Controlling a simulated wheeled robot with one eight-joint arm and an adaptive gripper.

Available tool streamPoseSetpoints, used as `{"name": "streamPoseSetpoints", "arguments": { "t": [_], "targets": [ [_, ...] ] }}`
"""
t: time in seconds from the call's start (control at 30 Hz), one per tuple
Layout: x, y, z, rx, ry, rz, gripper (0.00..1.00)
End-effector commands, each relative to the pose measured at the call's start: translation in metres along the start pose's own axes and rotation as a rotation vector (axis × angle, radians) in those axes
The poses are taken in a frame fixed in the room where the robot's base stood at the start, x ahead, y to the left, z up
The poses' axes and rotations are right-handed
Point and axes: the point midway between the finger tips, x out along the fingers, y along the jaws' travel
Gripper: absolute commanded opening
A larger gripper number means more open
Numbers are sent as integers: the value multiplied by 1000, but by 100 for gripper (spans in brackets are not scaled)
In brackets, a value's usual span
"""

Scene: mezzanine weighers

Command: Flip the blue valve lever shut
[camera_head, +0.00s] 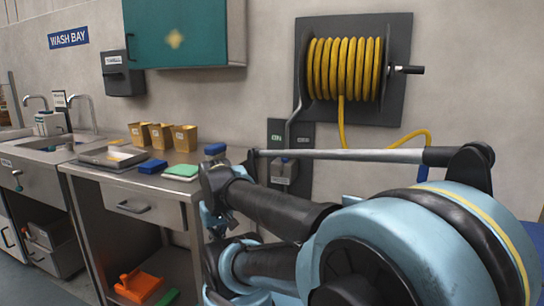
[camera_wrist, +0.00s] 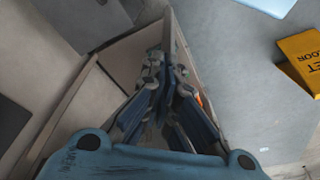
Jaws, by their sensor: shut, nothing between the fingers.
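A dark valve panel (camera_head: 290,165) marked ON is fixed to the wall below the hose reel. A small grey box with a bluish bit near its top sits on it, partly behind my arm. I cannot tell for sure whether that bit is the blue valve lever, or which way it is turned. No lever shows in the wrist view. My gripper (camera_wrist: 158,85) is shut and empty in the wrist view, with its fingers together, apart from the panel. In the head view my arm hides its fingers.
A hose reel (camera_head: 345,70) with yellow hose hangs above the panel. A steel bench (camera_head: 110,180) at left carries small tan boxes, a tray, a blue block and a green-and-white sponge. A yellow sign (camera_wrist: 302,60) shows at right in the wrist view.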

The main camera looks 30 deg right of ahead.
Motion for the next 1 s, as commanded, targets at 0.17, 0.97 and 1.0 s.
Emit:
{"name": "streamPoseSetpoints", "arguments": {
  "t": [0.17, 0.97, 1.0],
  "targets": [
    [-24, 9, -24, -57, -16, 17, 0],
    [-153, 120, -194, -493, -194, 86, 0],
    [-158, 127, -203, -515, -204, 86, 0]
  ]
}}
